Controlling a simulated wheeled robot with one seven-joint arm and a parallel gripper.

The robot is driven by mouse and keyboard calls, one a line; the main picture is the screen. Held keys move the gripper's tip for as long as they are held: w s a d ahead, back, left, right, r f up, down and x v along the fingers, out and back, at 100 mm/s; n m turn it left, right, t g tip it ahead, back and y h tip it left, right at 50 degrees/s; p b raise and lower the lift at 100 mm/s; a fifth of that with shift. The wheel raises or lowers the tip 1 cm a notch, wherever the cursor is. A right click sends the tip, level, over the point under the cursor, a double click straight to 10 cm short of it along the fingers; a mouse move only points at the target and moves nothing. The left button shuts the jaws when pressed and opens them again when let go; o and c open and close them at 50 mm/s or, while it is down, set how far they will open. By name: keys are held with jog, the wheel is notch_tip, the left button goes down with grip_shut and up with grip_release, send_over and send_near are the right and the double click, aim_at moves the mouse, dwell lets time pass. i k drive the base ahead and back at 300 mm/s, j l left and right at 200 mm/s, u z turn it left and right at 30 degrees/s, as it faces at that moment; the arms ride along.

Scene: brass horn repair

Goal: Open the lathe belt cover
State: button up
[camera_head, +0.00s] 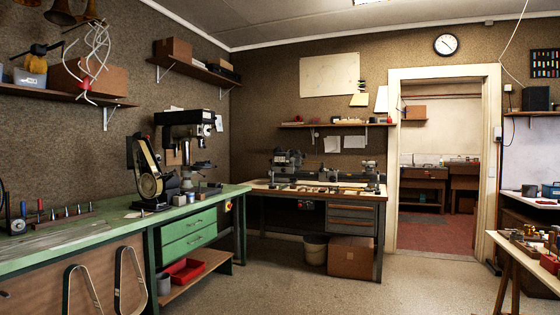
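A small lathe (320,178) stands on the wooden-topped bench against the far wall, across the room. Its dark headstock end (288,160) is at the left. The belt cover is too small and dark to pick out clearly, and I cannot tell whether it is open or closed. My gripper is not in view.
A green bench (75,237) along the left wall carries a belt sander (150,178) and a drill press (187,135). A bin (315,250) and a cardboard box (351,257) sit under the lathe bench. A cluttered table (515,248) is at right. The floor (330,292) between is clear.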

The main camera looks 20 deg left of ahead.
aim_at(282, 157)
jog(key=i+j+u, duration=0.4)
jog(key=i+u, duration=0.6)
jog(key=i, duration=3.45)
